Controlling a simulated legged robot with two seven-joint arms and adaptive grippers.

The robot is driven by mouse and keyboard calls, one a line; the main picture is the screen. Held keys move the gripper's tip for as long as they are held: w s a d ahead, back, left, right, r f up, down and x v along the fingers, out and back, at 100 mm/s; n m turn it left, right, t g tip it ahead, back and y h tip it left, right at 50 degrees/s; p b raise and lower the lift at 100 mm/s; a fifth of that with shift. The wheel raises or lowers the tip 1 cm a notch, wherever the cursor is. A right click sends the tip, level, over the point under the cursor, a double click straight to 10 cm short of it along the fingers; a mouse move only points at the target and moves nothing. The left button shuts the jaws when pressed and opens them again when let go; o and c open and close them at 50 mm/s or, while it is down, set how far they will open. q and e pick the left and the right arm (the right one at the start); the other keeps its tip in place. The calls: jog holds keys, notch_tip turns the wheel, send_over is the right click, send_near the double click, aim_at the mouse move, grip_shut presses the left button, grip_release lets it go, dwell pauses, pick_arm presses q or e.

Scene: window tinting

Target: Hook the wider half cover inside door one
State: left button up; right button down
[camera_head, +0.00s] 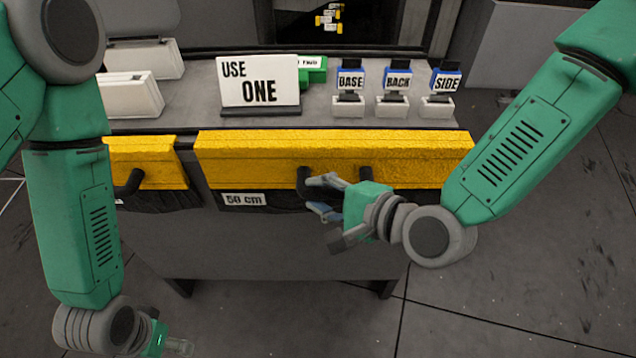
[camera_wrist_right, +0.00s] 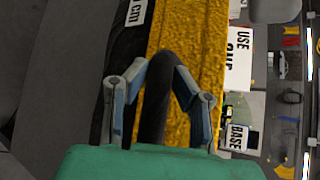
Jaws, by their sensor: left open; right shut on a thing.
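The wider yellow half cover (camera_head: 400,150) lies along the front of the grey stand, above a "50 cm" label (camera_head: 245,199). It carries two black curved handles, one on the left (camera_head: 303,183) and one on the right (camera_head: 366,178). My right gripper (camera_head: 320,196) is shut on the left black handle. In the right wrist view, its fingers sit either side of the handle (camera_wrist_right: 158,95), against the yellow cover (camera_wrist_right: 200,75). A narrower yellow cover (camera_head: 150,158) with one visible handle is at left, partly behind my left arm. My left gripper (camera_head: 177,347) is open, low at the bottom edge. I cannot make out door one.
A "USE ONE" sign (camera_head: 259,82) stands on the stand top (camera_head: 200,105). Blue-topped blocks labelled "BASE" (camera_head: 350,80), "BACK" (camera_head: 397,78) and "SIDE" (camera_head: 445,78) stand to its right. White boxes (camera_head: 130,95) are at left. The floor (camera_head: 530,270) at right is clear.

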jog(key=s, duration=0.6)
dwell(0.6)
jog(key=shift+r, duration=0.15)
notch_tip(320, 180, up, 6)
jog(key=p, duration=0.6)
dwell(1.1)
